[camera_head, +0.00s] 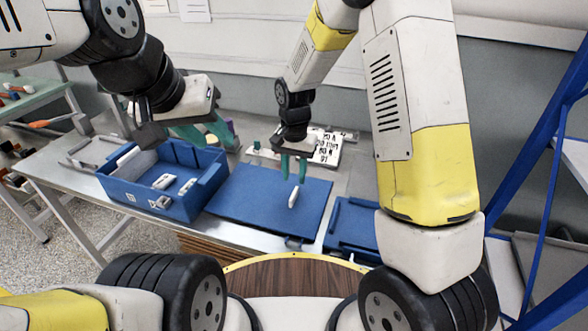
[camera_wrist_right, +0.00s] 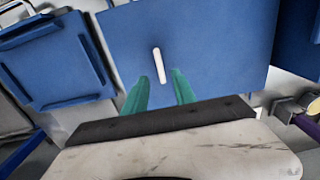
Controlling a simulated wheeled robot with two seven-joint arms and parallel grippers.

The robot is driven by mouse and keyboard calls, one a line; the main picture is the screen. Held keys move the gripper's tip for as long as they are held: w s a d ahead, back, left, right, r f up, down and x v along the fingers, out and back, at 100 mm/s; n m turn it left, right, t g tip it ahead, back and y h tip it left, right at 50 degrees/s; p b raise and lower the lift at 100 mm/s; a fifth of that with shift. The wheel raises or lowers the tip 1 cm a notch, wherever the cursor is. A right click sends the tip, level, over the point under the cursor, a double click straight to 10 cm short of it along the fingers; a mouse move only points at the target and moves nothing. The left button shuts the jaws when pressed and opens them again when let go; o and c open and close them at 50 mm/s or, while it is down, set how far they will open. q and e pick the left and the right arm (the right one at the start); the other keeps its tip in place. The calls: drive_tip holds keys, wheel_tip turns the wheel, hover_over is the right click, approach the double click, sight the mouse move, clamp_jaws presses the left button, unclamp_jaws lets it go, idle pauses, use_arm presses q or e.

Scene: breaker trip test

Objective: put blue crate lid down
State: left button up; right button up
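The blue lid (camera_head: 250,200) is a flat panel with a white bar handle (camera_head: 293,197), to the right of the open blue crate (camera_head: 150,200). It looks flat, but I cannot tell whether its whole underside touches the table. In the right wrist view the lid (camera_wrist_right: 215,45) fills the upper middle, with its handle (camera_wrist_right: 159,67) beyond my fingertips. My right gripper (camera_head: 293,178) is open above the lid, with nothing between its green fingers (camera_wrist_right: 161,84). My left gripper (camera_head: 212,138) is at the crate's far right side, fingers apart and seemingly empty.
White parts (camera_head: 163,181) lie inside the crate. Another blue tray (camera_head: 351,228) stands right of the lid. A blue metal frame (camera_head: 553,150) rises at the far right. The grey table (camera_head: 85,182) has bare room at left.

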drive_tip(key=s+d+r+n+t+y, duration=0.1)
drive_tip(key=s+d+r, duration=0.3)
drive_tip(key=r, duration=0.6)
drive_tip(key=s+d+r+n+t+y, duration=0.1)
drive_tip(key=s+d+r+t, duration=0.2)
drive_tip(key=r, duration=0.6)
drive_tip(key=s+d+r+n+t, duration=0.1)
drive_tip(key=s+d+r, duration=0.2)
drive_tip(key=s, duration=0.3)
drive_tip(key=s+d+r+n+t, duration=0.1)
drive_tip(key=s+d+r, duration=0.1)
drive_tip(key=s+d, duration=0.2)
drive_tip(key=s, duration=0.2)
drive_tip(key=shift+s+r, duration=0.3)
drive_tip(key=shift+r, duration=0.1)
